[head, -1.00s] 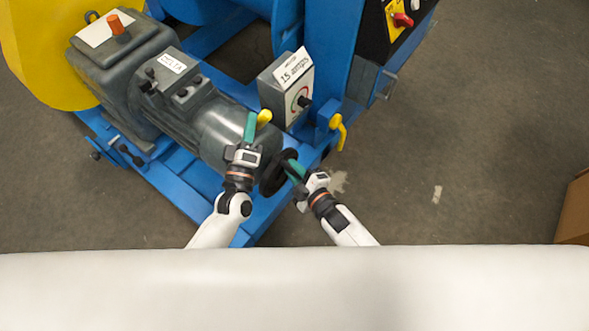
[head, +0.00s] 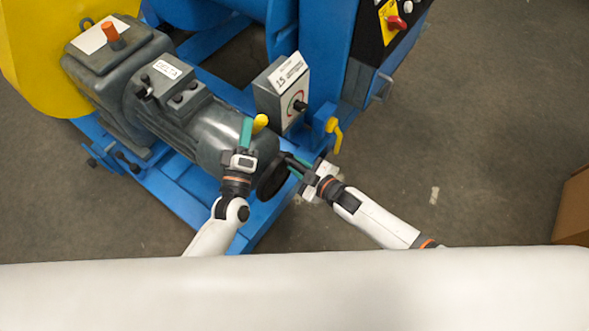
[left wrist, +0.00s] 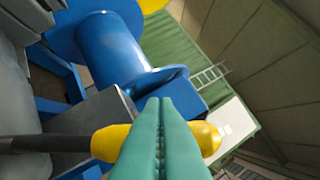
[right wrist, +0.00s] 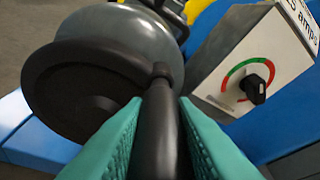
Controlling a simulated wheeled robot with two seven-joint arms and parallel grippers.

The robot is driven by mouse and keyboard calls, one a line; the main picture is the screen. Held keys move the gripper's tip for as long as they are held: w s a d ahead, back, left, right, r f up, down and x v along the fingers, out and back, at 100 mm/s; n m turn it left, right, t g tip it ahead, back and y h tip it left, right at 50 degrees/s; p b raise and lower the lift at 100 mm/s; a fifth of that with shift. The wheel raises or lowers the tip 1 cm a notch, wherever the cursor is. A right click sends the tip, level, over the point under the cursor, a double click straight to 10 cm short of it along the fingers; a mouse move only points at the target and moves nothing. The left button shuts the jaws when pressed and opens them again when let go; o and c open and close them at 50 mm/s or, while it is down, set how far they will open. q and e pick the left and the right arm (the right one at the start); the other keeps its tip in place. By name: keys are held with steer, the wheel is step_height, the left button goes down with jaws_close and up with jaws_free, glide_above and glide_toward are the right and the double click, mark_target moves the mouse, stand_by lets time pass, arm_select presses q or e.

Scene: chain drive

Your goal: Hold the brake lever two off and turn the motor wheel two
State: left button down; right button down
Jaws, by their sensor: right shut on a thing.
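The brake lever two (head: 260,123) has a yellow grip beside the end of the grey motor. In the left wrist view its yellow grip (left wrist: 205,139) shows on both sides of my left fingers, with its dark rod to the left. My left gripper (head: 246,130) is shut, its fingertips together across the grip. The motor wheel two (head: 270,183) is a black disc at the motor's near end. My right gripper (head: 296,165) is shut on its black handle. The right wrist view shows the handle (right wrist: 157,130) between the teal fingers, with the wheel (right wrist: 75,90) behind it.
A grey dial box (head: 268,98) labelled 15 amps stands just behind the grippers. Another yellow handle (head: 336,138) hangs on the blue frame (head: 258,222) to its right. A control panel (head: 393,22) with a red switch is at the upper right. Open floor lies right.

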steer(key=w+d+f+m+g+y, duration=0.1)
steer(key=w+d+f+m, duration=0.2)
steer(key=f, duration=0.6)
steer(key=shift+w+g, duration=0.3)
steer(key=shift+w, duration=0.25)
steer(key=shift+d+f, duration=0.1)
steer(key=shift+f, duration=0.1)
steer(key=shift+s+f, duration=0.15)
steer(key=shift+s, duration=0.15)
stand_by(1.4)
steer(key=c, duration=1.2)
jaws_free()
steer(key=shift+w, duration=0.1)
